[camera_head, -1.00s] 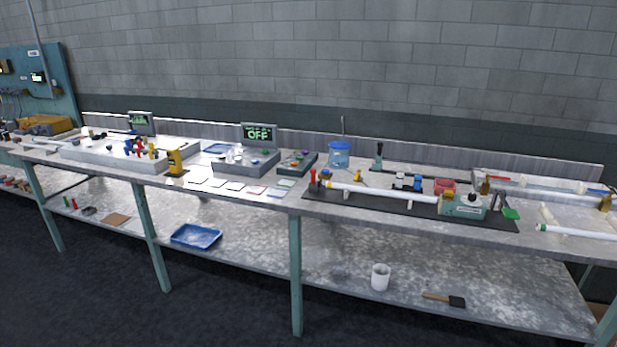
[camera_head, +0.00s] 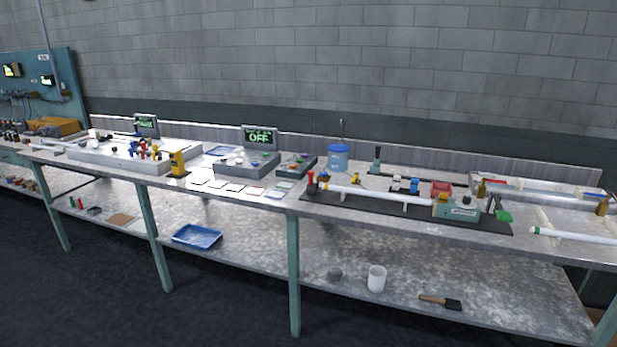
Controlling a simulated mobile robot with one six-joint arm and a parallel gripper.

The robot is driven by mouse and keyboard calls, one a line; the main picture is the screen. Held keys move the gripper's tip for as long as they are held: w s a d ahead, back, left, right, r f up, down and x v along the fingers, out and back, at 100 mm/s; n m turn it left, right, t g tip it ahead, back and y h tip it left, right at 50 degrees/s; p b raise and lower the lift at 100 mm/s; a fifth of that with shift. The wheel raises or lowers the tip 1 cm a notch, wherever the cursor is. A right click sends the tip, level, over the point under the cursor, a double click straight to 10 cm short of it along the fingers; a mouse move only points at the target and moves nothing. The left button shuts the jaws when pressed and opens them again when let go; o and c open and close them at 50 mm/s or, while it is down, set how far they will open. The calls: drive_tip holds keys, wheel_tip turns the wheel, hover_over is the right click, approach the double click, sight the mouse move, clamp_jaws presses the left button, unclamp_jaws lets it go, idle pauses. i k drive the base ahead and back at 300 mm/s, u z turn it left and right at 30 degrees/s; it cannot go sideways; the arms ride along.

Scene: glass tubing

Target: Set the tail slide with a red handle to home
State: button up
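A red handle (camera_head: 311,180) stands upright at the left end of a long black base plate (camera_head: 335,203) on the bench. It seems to be the tail slide's handle; the slide itself is too small to make out. A white tube (camera_head: 375,195) runs right from near it to a teal-grey box (camera_head: 457,210) at the plate's right part. My gripper and arm are not in view.
The long metal bench has a lower shelf with a blue tray (camera_head: 197,236), a white cup (camera_head: 376,278) and a brush (camera_head: 440,303). A blue tub (camera_head: 338,157) stands behind the plate. Dark floor in front is clear.

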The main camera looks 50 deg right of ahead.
sight(311, 188)
drive_tip(key=z, duration=0.1)
drive_tip(key=i, duration=0.95)
drive_tip(key=u, duration=0.05)
